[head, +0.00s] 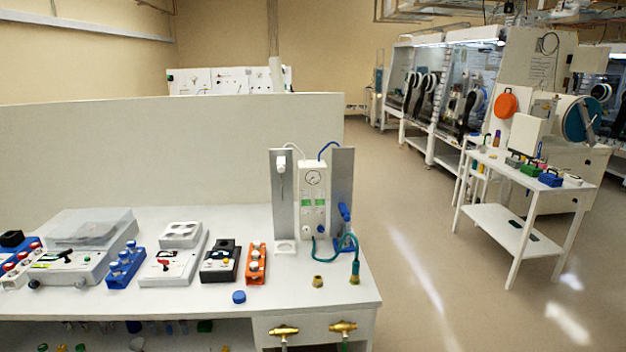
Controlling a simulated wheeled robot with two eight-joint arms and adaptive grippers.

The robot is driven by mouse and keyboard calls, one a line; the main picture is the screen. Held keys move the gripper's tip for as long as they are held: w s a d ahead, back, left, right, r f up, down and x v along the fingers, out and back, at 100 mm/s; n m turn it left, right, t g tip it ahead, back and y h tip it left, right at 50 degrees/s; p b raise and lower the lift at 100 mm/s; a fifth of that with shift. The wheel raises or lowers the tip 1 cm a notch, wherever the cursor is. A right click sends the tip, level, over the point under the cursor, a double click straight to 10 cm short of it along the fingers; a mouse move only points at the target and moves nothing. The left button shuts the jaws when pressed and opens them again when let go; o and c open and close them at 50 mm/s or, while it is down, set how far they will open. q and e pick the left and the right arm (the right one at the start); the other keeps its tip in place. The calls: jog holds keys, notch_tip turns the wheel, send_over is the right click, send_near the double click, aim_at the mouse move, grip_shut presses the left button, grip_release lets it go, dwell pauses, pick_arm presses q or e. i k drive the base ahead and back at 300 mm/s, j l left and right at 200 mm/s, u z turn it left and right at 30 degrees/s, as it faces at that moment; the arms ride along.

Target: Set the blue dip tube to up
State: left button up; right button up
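The blue dip tube (344,212) is on the right metal upright of the bench apparatus, low on its front face. A blue hose (327,148) arches between the top of this upright and the white gauge panel (313,180). A blue base (346,243) is at the foot of the upright. A similar white fitting (281,164) sits high on the left upright (283,205), clearly higher than the blue one. Neither of my grippers is in view.
The white bench (190,308) holds several devices and racks left of the apparatus. Brass valves (343,327) are on the bench front. Open floor lies right.

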aim_at(342, 207)
jog(key=i, duration=1.05)
jog(key=z, duration=0.05)
